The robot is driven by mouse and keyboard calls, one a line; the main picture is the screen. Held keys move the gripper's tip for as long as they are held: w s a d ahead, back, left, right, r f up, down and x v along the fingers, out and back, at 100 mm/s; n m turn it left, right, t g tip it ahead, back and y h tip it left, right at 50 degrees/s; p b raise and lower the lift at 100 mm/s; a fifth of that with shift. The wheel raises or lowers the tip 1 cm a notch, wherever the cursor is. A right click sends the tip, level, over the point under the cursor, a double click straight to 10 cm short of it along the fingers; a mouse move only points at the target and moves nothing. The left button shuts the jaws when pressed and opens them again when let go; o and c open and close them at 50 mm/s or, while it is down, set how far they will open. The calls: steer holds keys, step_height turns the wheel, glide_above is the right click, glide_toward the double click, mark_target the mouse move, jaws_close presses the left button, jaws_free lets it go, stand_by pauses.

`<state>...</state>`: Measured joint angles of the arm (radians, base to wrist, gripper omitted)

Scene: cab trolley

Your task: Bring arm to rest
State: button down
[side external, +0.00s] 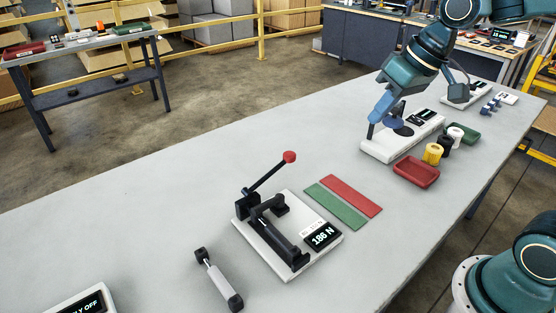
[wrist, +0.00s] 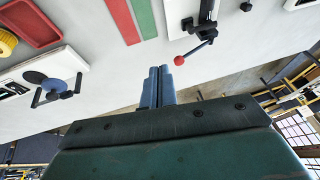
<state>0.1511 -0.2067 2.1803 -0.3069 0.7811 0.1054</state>
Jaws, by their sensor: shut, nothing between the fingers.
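My gripper (side external: 376,118) hangs from my teal arm at the upper right in the side external view. It points down and to the left, in front of part of a white device (side external: 376,149) with a blue disc. I cannot tell from this view how high above the device it is. In the wrist view my gripper's two blue fingers (wrist: 158,70) are together with nothing between them. There the blue-disc device (wrist: 68,66) lies to the left of the fingers, and a lever with a red knob (wrist: 179,61) shows to their right.
The grey table (side external: 130,215) carries a press (side external: 289,255) with a raised lever, red and green strips (side external: 343,196), a grey cylinder (side external: 217,277), a red tray (side external: 416,173), a green tray (side external: 466,134) and several spools (side external: 433,153). Its left part is mostly clear.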

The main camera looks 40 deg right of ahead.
steer(key=s+d+t+h, duration=0.1)
steer(key=s, duration=1.3)
steer(key=shift+s+d+f+h, duration=0.15)
steer(key=shift+s+h, duration=0.2)
steer(key=shift+h, duration=0.05)
